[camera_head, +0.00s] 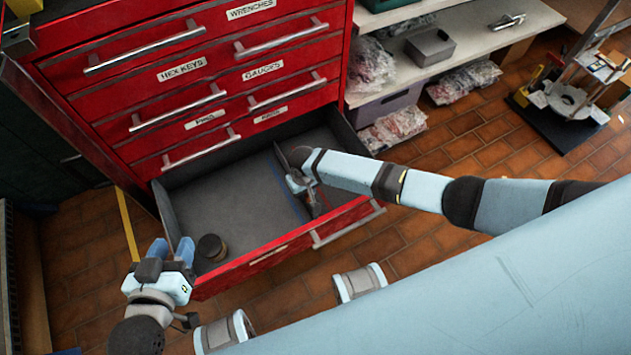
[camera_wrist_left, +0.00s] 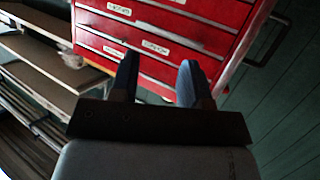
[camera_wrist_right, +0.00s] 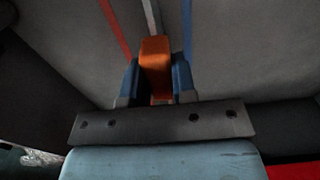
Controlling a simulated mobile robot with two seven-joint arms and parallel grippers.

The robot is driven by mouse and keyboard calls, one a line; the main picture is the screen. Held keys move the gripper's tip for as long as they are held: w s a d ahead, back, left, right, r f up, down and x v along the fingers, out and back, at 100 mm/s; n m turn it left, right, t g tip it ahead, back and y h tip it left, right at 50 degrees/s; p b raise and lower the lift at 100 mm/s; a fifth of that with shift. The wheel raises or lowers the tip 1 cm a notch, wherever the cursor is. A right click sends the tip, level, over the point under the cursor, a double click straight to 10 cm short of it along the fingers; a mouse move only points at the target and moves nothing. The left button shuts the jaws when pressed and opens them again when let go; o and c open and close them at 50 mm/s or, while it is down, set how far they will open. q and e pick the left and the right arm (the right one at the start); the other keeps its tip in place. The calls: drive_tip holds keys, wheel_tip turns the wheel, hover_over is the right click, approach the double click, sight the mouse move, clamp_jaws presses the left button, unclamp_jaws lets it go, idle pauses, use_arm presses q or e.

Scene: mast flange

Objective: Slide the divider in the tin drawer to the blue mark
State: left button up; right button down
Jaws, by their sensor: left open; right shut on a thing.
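The tin drawer (camera_head: 222,195) is open below the red cabinet, with a grey floor. My right gripper (camera_head: 303,188) is inside it. In the right wrist view my right gripper (camera_wrist_right: 156,85) is shut on an orange grip (camera_wrist_right: 155,60) of the divider. The thin grey divider (camera_wrist_right: 151,16) lies between the blue mark (camera_wrist_right: 187,25) and a red line (camera_wrist_right: 115,28), apart from both. In the head view the blue mark (camera_head: 292,203) is left of the divider (camera_head: 280,158). My left gripper (camera_head: 172,250) is open and empty by the drawer's left front corner.
A dark round object (camera_head: 211,247) sits in the drawer's front left, away from the divider. Closed labelled drawers (camera_head: 190,70) rise behind. A shelf with bags (camera_head: 470,82) and bins stands right. Tiled floor (camera_head: 430,165) is open to the right.

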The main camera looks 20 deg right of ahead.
use_arm(q)
drive_tip(key=shift+s+a+f+g+y+p, duration=0.15)
drive_tip(key=shift+s+a+f+g+p, duration=0.1)
drive_tip(key=shift+f, duration=0.2)
drive_tip(key=shift+s+a+f+g+y+p, duration=0.15)
drive_tip(key=shift+s+f+g, duration=0.1)
drive_tip(key=shift+f, duration=0.15)
use_arm(e)
drive_tip(key=shift+s+a, duration=0.15)
drive_tip(key=shift+a, duration=0.8)
drive_tip(key=shift+s+a, duration=0.1)
drive_tip(key=shift+a, duration=0.85)
drive_tip(key=c, duration=0.9)
unclamp_jaws()
drive_tip(key=shift+r, duration=0.1)
use_arm(q)
drive_tip(key=shift+s+a+g+y+p, duration=0.15)
drive_tip(key=shift+a+g+y+p, duration=0.3)
drive_tip(key=shift+p, duration=2)
use_arm(e)
drive_tip(key=shift+r, duration=6.8)
use_arm(q)
drive_tip(key=shift+r+h, duration=0.2)
drive_tip(key=shift+h, duration=0.05)
